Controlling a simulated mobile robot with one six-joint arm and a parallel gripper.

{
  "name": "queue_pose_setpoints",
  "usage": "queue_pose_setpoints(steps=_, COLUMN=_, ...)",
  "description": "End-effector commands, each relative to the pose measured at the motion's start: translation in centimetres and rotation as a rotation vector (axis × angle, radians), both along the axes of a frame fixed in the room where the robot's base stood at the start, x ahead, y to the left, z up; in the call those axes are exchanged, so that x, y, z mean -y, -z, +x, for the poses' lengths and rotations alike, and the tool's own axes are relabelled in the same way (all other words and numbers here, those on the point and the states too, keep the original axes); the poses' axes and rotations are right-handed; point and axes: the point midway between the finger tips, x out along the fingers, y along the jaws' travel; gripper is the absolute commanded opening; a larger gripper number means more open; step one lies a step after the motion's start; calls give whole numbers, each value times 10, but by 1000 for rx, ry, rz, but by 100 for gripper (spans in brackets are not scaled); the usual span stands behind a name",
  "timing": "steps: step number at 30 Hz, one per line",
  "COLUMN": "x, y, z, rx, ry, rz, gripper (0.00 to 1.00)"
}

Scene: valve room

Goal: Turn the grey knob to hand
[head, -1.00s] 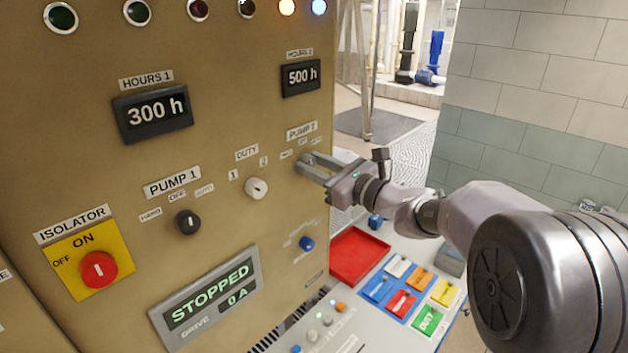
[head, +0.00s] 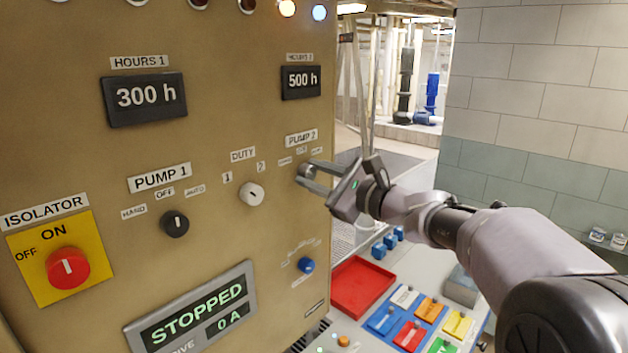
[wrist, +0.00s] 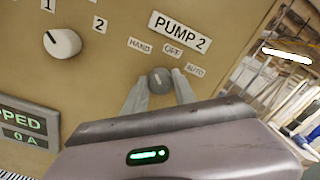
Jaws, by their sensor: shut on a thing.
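The grey knob (wrist: 160,79) sits below the PUMP 2 plate on the tan panel, with small HAND (wrist: 139,45), OFF (wrist: 172,50) and AUTO (wrist: 195,70) labels above it. It carries a short light mark, too small for me to read its setting surely. My gripper (wrist: 159,84) is shut on the knob, one finger on each side. In the head view my gripper (head: 308,177) reaches the panel from the right, and its fingers partly hide the knob.
The white DUTY knob (head: 251,194) and black PUMP 1 knob (head: 174,224) are left of my gripper. A blue knob (head: 306,265) is below. A red isolator knob (head: 68,268) is far left. A red tray (head: 363,287) and coloured tags lie on the desk below.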

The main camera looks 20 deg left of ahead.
Motion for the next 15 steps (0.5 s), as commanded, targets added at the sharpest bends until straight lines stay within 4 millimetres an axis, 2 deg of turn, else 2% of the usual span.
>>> queue_pose_setpoints(steps=9, x=0, y=1, z=0, rx=3, ry=0, rz=-4, gripper=0)
queue_pose_setpoints(steps=10, x=0, y=1, z=0, rx=2, ry=0, rz=-3, gripper=34)
queue_pose_setpoints(steps=13, x=0, y=1, z=0, rx=2, ry=0, rz=-3, gripper=54)
queue_pose_setpoints(steps=15, x=0, y=1, z=0, rx=2, ry=0, rz=-2, gripper=54)
